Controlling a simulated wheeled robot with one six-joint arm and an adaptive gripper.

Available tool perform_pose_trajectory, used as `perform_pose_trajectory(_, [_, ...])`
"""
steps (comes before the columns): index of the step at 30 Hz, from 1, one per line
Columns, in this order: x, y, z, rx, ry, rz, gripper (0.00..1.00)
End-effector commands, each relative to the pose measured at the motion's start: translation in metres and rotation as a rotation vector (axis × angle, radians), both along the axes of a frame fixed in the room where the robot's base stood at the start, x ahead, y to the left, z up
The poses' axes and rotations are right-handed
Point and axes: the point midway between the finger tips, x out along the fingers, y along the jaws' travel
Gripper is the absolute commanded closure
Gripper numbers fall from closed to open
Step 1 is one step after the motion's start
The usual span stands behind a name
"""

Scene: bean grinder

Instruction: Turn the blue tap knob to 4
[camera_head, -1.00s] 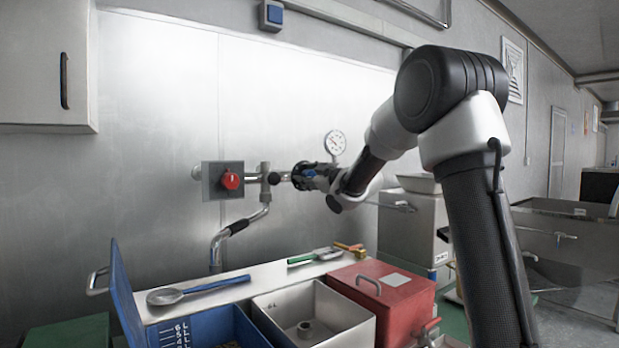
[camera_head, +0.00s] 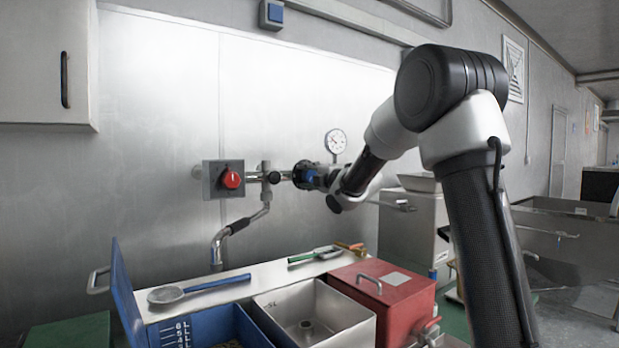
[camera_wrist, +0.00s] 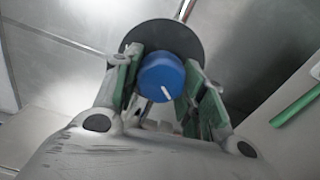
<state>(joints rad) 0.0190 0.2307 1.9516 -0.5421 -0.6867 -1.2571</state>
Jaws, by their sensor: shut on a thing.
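The blue tap knob (camera_wrist: 161,77) sits in front of a round black disc (camera_wrist: 160,33) in the wrist view. A white pointer line on its face points toward the lower right. My gripper (camera_wrist: 165,90) is shut on the knob, one green-padded finger on each side. In the head view the knob (camera_head: 311,178) shows only in part, at the pipe fitting on the wall, behind my wrist. The scale numbers cannot be read in either view.
A red knob (camera_head: 231,179) on a grey box is left along the same pipe. A pressure gauge (camera_head: 335,141) stands above the fitting. A curved spout (camera_head: 222,240) hangs over the counter. Below are a blue bin (camera_head: 207,328), a grey sink (camera_head: 300,312) and a red box (camera_head: 385,292).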

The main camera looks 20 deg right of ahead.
Motion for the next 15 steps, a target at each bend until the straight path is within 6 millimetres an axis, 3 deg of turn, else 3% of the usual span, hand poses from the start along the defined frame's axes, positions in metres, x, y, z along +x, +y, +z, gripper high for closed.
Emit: perform_pose_trajectory(15, [0.0,-0.0005,-0.0037,-0.373,-0.118,0.0,0.83])
